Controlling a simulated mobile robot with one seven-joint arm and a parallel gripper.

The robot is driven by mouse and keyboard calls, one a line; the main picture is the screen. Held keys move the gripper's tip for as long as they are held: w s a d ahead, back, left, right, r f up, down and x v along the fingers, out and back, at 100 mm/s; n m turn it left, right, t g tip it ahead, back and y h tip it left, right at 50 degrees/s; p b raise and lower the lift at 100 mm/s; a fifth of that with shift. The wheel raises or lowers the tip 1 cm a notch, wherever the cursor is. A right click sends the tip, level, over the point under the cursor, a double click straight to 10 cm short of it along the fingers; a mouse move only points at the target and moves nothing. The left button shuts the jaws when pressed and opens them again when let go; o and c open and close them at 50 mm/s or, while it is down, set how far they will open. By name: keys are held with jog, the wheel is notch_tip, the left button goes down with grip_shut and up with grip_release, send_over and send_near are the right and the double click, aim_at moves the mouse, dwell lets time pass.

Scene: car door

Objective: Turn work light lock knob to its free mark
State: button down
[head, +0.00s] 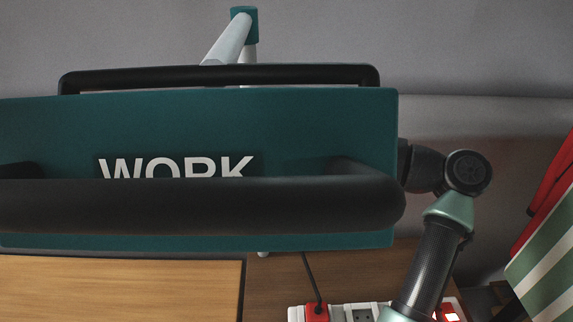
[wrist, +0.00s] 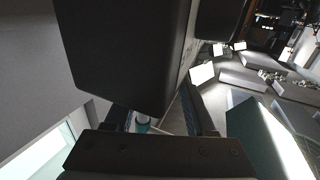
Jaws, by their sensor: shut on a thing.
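The work light's teal housing (head: 300,130) fills much of the head view, with the letters WORK on it. A thick black bar (head: 200,205) crosses its front and covers the lower part of the letters. In the wrist view a large dark block with rounded edges (wrist: 125,55) reaches down toward my gripper (wrist: 163,112). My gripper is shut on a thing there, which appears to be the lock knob. The knob's outline and its free mark cannot be made out. In the head view my gripper is hidden behind the housing.
A thinner black handle (head: 220,73) runs along the housing's top, with a pale pole (head: 228,40) behind. A power strip (head: 338,314) with a red plug (head: 317,311) and cord lies below. A wooden board (head: 110,285) is at lower left, striped fabric (head: 548,260) at right.

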jog(key=shift+w+n+g+y+b, duration=0.15)
jog(key=shift+n+g+y+b, duration=0.35)
jog(key=shift+g, duration=0.4)
jog(key=shift+r+n+g, duration=0.15)
jog(key=shift+n+g, duration=0.15)
jog(key=shift+c, duration=1.1)
grip_release()
jog(key=shift+d+b, duration=0.1)
jog(key=shift+b, duration=0.2)
jog(key=v, duration=0.7)
jog(key=shift+d+b, duration=0.15)
jog(key=shift+b, duration=0.25)
jog(key=shift+r, duration=0.1)
